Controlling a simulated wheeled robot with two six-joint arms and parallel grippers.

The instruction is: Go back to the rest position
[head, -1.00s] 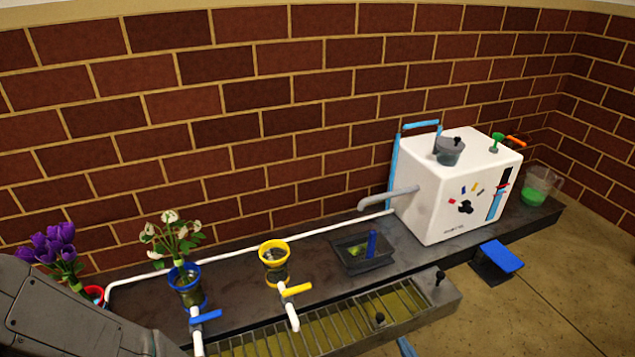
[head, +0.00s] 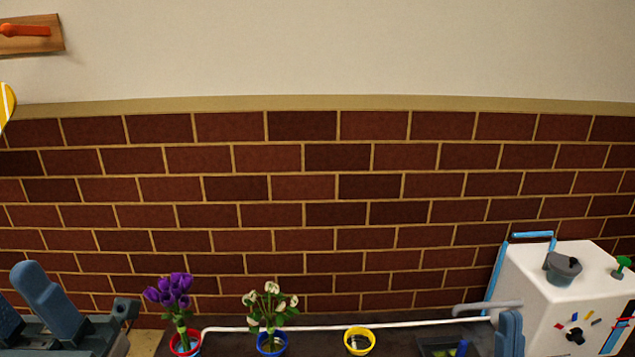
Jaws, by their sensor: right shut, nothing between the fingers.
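My right gripper (head: 508,335) shows at the bottom edge, in front of the white machine's lower left side. It is shut and empty, its blue-grey fingers pointing up. Purple flowers (head: 171,292) stand in a red holder (head: 185,345). White flowers (head: 271,302) stand in a blue holder (head: 272,346). A yellow holder (head: 359,342) to their right holds no flowers.
The white machine (head: 540,287) with a grey spout (head: 487,308) stands at the right. A dark tray (head: 436,345) is partly cut off at the bottom edge. A brick wall (head: 330,200) fills the background, with an orange-handled board (head: 30,36) at the upper left.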

